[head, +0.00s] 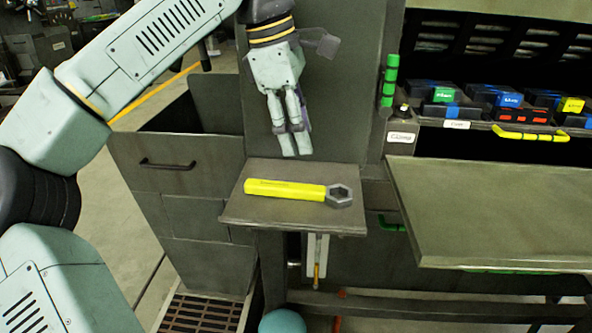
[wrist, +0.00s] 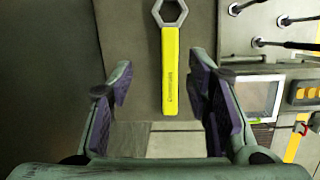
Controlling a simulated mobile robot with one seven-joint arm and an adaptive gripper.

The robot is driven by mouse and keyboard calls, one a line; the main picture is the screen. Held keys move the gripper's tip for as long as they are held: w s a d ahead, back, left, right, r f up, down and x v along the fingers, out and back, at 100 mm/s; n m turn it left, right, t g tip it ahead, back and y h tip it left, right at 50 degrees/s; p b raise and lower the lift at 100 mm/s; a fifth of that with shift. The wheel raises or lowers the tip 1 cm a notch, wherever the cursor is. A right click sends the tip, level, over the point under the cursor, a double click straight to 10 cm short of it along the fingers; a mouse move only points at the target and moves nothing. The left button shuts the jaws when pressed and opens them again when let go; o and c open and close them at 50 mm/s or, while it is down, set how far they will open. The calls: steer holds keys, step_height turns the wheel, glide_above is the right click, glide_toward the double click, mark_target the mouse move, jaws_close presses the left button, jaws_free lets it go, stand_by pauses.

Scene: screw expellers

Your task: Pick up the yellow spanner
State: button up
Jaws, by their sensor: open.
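The yellow spanner (head: 285,190) lies flat on a small grey shelf (head: 290,218) in the head view, its grey ring end to the right. In the wrist view the spanner (wrist: 170,75) runs up the picture, ring end at the top and yellow handle end toward the gap between the fingers. My gripper (head: 296,154) points down above the shelf, above and behind the spanner in the head view. In the wrist view my gripper (wrist: 165,95) is open with its purple-padded fingers apart, one to each side of the handle's line. Nothing is held.
A grey bench top (head: 490,210) stands to the right of the shelf. A rack with several small coloured boxes (head: 500,98) is behind it. An open grey bin (head: 185,150) with a black handle is to the left. A grey upright panel (head: 335,90) rises behind the shelf.

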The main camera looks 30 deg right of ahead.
steer(key=w+a+y, duration=0.2)
steer(key=a, duration=0.1)
glide_above(272, 184)
steer(key=shift+n+t+y, duration=0.3)
steer(key=shift+t+y, duration=0.1)
step_height(272, 184, down, 4)
steer(key=shift+d+f, duration=0.1)
steer(key=shift+d, duration=0.05)
steer(key=shift+f+p, duration=0.5)
steer(key=shift+f, duration=2.5)
steer(key=shift+c, duration=0.2)
jaws_close()
